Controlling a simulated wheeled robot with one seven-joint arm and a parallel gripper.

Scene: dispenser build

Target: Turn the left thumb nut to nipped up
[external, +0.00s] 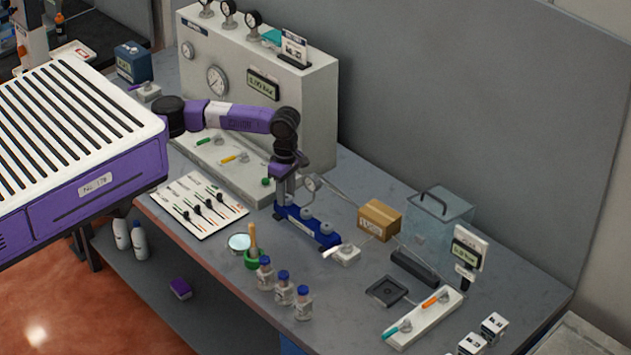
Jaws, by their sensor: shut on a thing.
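A blue block-like fixture (308,230) stands on the bench, with a row of grey round tops along it. Two of these tops, the middle one (307,213) and the right one (326,228), show clear of my arm. My gripper (281,205) points down at the left end of the fixture, below the black wrist, and is shut on the left thumb nut. The nut itself is mostly hidden by the fingers and is too small to make out, so its turn position cannot be read.
A grey gauge panel (325,100) stands behind my arm. A white slider board (199,205) lies to the left. A cardboard box (380,220) is to the right.

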